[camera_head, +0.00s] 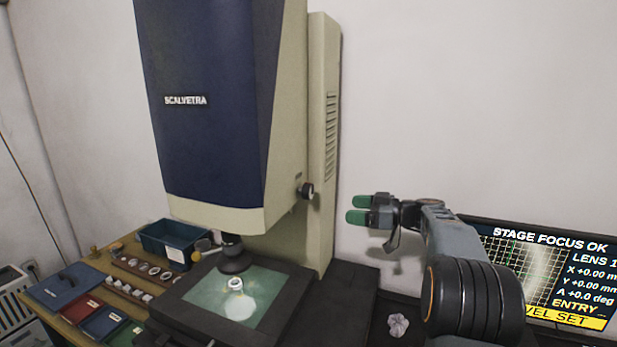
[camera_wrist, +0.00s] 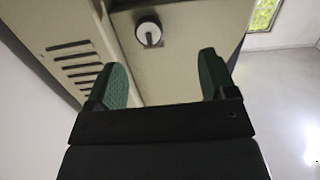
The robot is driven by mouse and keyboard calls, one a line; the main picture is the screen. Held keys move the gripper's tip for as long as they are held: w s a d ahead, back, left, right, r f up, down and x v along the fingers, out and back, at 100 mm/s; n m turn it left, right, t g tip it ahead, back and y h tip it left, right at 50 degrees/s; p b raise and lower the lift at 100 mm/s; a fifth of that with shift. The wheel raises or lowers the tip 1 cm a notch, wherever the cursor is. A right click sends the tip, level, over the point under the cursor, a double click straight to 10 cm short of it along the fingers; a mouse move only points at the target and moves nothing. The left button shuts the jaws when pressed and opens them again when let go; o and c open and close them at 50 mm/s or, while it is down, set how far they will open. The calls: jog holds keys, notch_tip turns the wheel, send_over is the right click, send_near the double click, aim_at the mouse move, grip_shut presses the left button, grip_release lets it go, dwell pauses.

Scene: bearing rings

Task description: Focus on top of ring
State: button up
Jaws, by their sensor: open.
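A small light metal ring (camera_head: 235,284) sits on the lit glass stage (camera_head: 195,291) of the blue and cream measuring machine, under its dark lens (camera_head: 234,255). A dark knob (camera_head: 306,190) sticks out from the machine's right side; it also shows in the wrist view (camera_wrist: 149,34). My gripper (camera_head: 366,209) has green fingertips and is open and empty, to the right of the machine and apart from the knob. In the wrist view the knob lies beyond the gap between my fingers (camera_wrist: 166,80). The monitor (camera_head: 545,270) reads "STAGE FOCUS OK" and "LENS 1".
A wooden bench at the left holds a blue bin (camera_head: 172,240), a rack of rings (camera_head: 130,285), and red (camera_head: 80,308) and blue (camera_head: 104,322) trays. Crumpled paper (camera_head: 398,325) lies right of the stage. The air between my gripper and the machine is clear.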

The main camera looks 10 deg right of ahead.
aim_at(313, 193)
jog(key=shift+n+t+y, duration=0.4)
jog(key=shift+n, duration=0.2)
jog(key=w+a+p, duration=0.1)
jog(key=w+a, duration=0.1)
jog(key=w+a+r+p, duration=0.1)
jog(key=w+a+p, duration=0.1)
jog(key=w+a, duration=0.1)
jog(key=w+a+r+p, duration=0.1)
jog(key=w+a+p, duration=0.1)
jog(key=w+a, duration=0.1)
jog(key=shift+p+x, duration=0.35)
jog(key=shift+x, duration=0.65)
jog(key=shift+f, duration=0.15)
jog(key=c, duration=0.9)
jog(key=shift+c, duration=0.2)
jog(key=shift+f+b, duration=0.1)
jog(key=shift+b, duration=0.3)
